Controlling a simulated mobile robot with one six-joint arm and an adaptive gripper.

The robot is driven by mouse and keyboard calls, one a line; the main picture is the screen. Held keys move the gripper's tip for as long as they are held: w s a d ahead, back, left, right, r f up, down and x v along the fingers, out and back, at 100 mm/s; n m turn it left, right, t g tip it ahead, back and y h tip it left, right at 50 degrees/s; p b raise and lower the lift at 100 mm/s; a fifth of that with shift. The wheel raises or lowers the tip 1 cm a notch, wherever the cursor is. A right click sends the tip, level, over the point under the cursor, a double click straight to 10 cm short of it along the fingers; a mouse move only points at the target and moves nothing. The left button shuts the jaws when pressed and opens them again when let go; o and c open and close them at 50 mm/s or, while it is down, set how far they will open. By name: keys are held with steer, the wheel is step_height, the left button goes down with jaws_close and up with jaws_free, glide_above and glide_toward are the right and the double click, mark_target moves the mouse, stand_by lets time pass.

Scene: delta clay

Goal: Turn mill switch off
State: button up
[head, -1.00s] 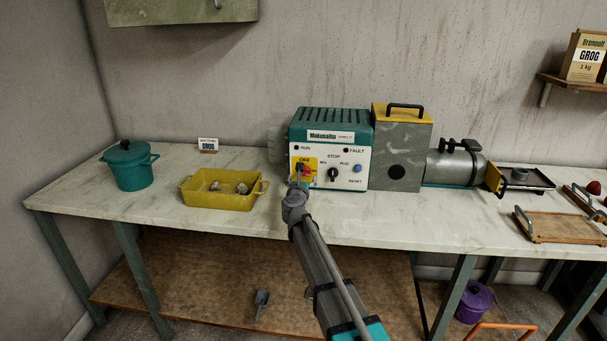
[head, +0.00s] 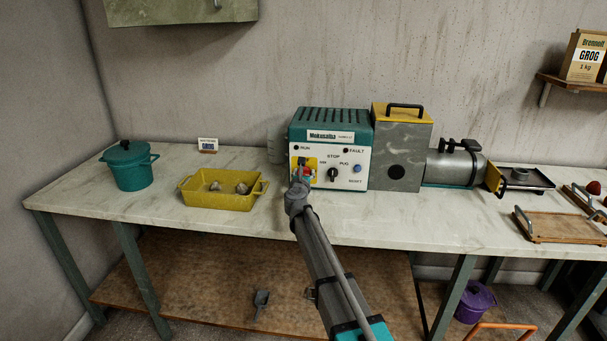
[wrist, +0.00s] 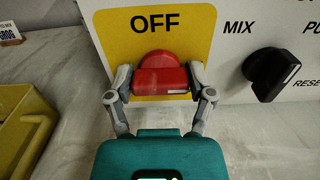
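The mill's control box (head: 345,165) stands on the bench, with a teal top and a white front. Its red switch (wrist: 160,75) sits on a yellow plate (wrist: 110,30) under the word OFF. The switch's bar lies level in the wrist view, with a pale mark near its right end. My gripper (wrist: 160,83) has one finger at each end of the bar, and both look pressed against it. In the head view my gripper (head: 302,177) covers part of the switch and the yellow plate.
A black selector knob (wrist: 272,74) is close on the right, marked MIX. A blue button (head: 357,168) is further right. A yellow tray (head: 215,200) stands left of my gripper and a teal pot (head: 130,172) beyond it. The bench front is clear.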

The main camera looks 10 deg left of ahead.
steer(key=c, duration=0.4)
steer(key=shift+n, duration=0.5)
steer(key=n, duration=0.3)
steer(key=shift+a+n, duration=0.1)
steer(key=shift+n, duration=0.3)
steer(key=n, duration=0.4)
steer(key=shift+n, duration=0.3)
steer(key=n, duration=0.4)
steer(key=shift+a+f, duration=0.1)
steer(key=n, duration=0.4)
steer(key=shift+n, duration=0.3)
